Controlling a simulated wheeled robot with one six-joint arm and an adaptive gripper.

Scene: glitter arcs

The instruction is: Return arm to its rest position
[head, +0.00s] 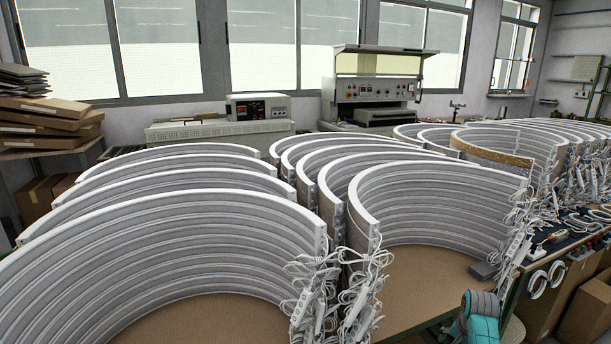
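A teal and grey part of my arm (480,322) shows at the bottom edge of the head view, right of centre, beside the table's front edge. The rest of the arm is out of the frame. My gripper is not in view, so its opening and anything in it cannot be seen.
Large white curved arcs (430,202) stand in rows on a brown-topped table (428,272), with bundled white cables (368,290) at their ends. One arc has a gold glittery band (490,152). Cardboard boxes (588,308) stand at the lower right. A control console (375,90) stands behind.

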